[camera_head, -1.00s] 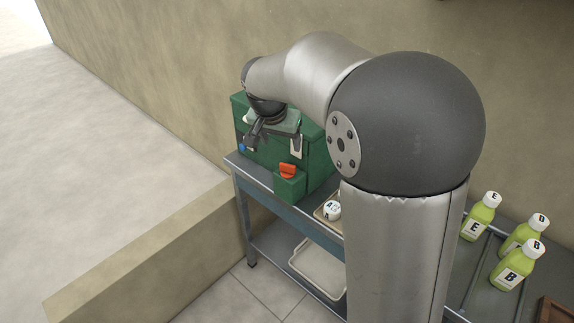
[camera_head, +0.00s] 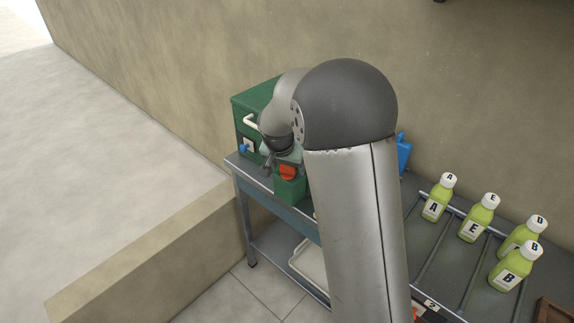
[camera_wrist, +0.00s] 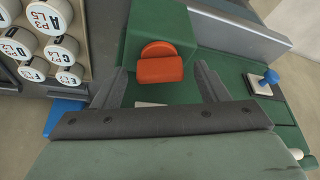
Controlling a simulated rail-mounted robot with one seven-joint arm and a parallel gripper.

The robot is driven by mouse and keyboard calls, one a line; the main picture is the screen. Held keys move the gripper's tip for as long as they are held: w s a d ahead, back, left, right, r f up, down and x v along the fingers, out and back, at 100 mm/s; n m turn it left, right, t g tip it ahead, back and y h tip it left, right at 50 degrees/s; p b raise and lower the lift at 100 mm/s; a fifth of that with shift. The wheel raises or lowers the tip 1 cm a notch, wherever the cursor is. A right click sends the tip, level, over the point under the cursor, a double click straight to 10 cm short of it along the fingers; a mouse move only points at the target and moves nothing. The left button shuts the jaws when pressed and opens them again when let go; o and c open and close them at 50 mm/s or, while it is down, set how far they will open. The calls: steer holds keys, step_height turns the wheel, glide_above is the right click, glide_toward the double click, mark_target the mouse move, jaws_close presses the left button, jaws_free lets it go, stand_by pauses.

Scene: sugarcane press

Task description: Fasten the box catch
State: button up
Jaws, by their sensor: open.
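The green box (camera_head: 254,101) stands on the metal bench, with a white handle (camera_head: 250,122) and a blue knob (camera_head: 243,148) on its front. An orange lever (camera_head: 288,172) sits on a green block (camera_head: 290,190) at the box's front. In the wrist view the orange lever (camera_wrist: 160,66) lies between and beyond my open fingers. My gripper (camera_head: 268,167) is in front of the box, close to the orange lever; it also shows in the wrist view (camera_wrist: 161,77). A pale plate (camera_wrist: 151,104) is partly hidden behind the gripper body. I cannot tell the catch's state.
Lettered white caps (camera_wrist: 44,45) stand in a tray beside the box in the wrist view. Several green bottles (camera_head: 478,217) stand on the bench to the right. A blue object (camera_head: 404,153) is behind my arm. The blue knob (camera_wrist: 271,77) sits right of my fingers.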

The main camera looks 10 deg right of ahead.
steer(key=c, duration=1)
steer(key=b, duration=0.1)
steer(key=m+b, duration=0.1)
steer(key=b, duration=0.1)
steer(key=shift+w+a+f+m, duration=0.1)
steer(key=shift+a+f+m, duration=0.05)
steer(key=shift+f+m, duration=0.2)
steer(key=shift+m+g+h+b, duration=0.3)
steer(key=shift+m+h+b, duration=0.1)
steer(key=shift+m, duration=0.15)
steer(key=shift+r+m+g, duration=0.3)
steer(key=shift+r+m, duration=0.05)
steer(key=shift+m, duration=0.55)
steer(key=o, duration=1)
steer(key=v, duration=1.7)
steer(key=shift+a+r, duration=0.2)
steer(key=shift+a, duration=0.05)
